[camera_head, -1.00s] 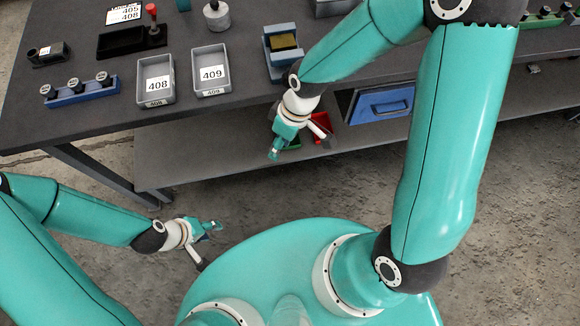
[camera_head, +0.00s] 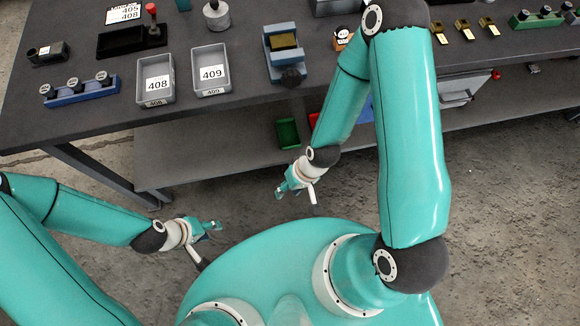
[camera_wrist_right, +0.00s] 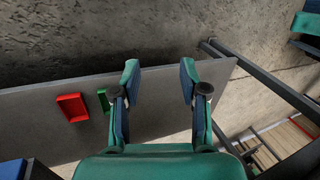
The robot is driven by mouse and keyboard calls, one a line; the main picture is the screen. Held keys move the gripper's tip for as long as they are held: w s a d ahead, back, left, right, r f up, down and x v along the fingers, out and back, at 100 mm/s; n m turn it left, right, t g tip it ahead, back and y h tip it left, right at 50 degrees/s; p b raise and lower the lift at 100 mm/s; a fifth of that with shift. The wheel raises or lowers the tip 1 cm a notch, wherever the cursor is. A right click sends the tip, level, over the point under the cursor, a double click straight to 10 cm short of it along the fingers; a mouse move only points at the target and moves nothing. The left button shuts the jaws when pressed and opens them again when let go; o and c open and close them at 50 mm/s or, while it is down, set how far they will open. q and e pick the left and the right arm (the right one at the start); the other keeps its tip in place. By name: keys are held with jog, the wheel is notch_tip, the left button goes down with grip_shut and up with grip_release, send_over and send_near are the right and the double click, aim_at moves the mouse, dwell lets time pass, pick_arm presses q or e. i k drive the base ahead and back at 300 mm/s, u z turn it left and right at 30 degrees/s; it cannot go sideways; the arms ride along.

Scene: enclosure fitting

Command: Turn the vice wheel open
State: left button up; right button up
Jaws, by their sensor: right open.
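The blue vice (camera_head: 284,45) stands near the front edge of the bench, with a brass-coloured block (camera_head: 284,41) between its jaws. Its dark round wheel (camera_head: 292,77) faces the front edge. My right gripper (camera_head: 281,191) is in front of the bench and below its top, well apart from the wheel. In the right wrist view its two fingers (camera_wrist_right: 158,82) are spread with nothing between them. My left gripper (camera_head: 217,227) is at the lower left, away from the bench and empty-looking; its finger gap is too small to judge.
Grey trays marked 408 (camera_head: 142,97) and 409 (camera_head: 197,91) stand left of the vice. A blue rack (camera_head: 81,93) of dark knobs is further left. A green bin (camera_head: 288,134) and a red bin (camera_wrist_right: 71,107) sit on the lower shelf. Floor before the bench is clear.

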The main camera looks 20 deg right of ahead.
aim_at(291, 79)
jog(key=u, duration=0.55)
jog(key=k, duration=0.9)
jog(key=u, duration=0.05)
jog(key=i, duration=0.25)
